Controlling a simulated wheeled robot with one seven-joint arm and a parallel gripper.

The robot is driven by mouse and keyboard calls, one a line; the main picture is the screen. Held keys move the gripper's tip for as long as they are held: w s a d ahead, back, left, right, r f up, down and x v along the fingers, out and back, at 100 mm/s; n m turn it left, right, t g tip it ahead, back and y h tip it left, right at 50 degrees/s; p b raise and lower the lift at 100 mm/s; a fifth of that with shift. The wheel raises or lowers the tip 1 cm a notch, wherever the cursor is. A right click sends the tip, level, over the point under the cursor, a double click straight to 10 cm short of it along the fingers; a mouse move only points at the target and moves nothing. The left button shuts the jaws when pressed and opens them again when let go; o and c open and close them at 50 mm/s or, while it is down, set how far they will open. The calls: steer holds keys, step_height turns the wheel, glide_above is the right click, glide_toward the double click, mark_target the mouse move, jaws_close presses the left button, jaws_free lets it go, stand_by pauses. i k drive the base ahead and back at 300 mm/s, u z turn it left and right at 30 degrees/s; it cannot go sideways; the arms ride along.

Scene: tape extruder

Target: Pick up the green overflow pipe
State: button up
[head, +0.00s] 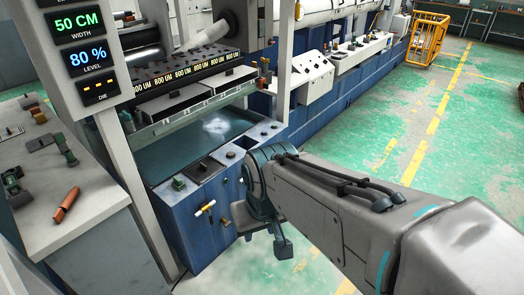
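Dark green pieces lie on the grey bench at the left. One is a pipe-like fitting (65,149) with an elbow or stub end, near the middle of the bench top. Another dark green part (14,184) lies nearer, at the left picture edge. I cannot tell for certain which is the overflow pipe. My gripper (262,235) hangs in front of the blue machine cabinet, well to the right of the bench. Its fingers look apart, with nothing visible between them.
Green floor (345,125) is open at the right.

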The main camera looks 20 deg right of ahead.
mark_target(60, 138)
steer(key=z, duration=0.45)
steer(key=i, duration=0.7)
steer(key=z, duration=0.5)
steer(key=i, duration=1.05)
steer(key=u, duration=0.6)
steer(key=i, duration=0.5)
steer(key=u, duration=4.2)
steer(key=k, duration=0.65)
steer(key=z, duration=0.55)
